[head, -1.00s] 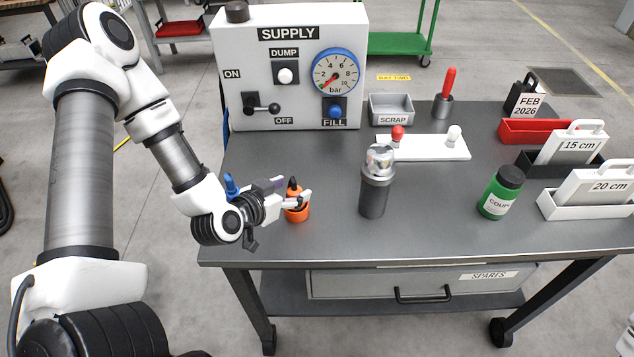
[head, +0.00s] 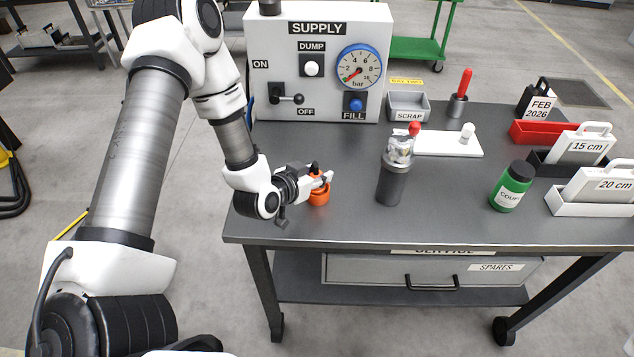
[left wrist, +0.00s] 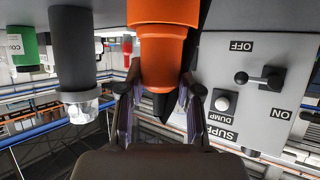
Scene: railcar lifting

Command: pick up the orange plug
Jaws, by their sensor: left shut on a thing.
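The orange plug (head: 319,193) stands on the grey table near its left front edge. It has an orange body and a dark tip. My left gripper (head: 322,180) reaches it from the left and is shut on its upper part. In the left wrist view the plug (left wrist: 163,60) hangs upside down in the picture, between the two fingers of the gripper (left wrist: 160,98). The dark tip shows between the fingers. The plug's base still looks to be on the table. My right gripper is not in view.
A dark cylinder with a clear top (head: 392,180) stands just right of the plug. The supply panel (head: 310,75) stands behind. A green bottle (head: 512,188), a white rack (head: 435,144) and a scrap bin (head: 408,106) are further right. The table's front middle is clear.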

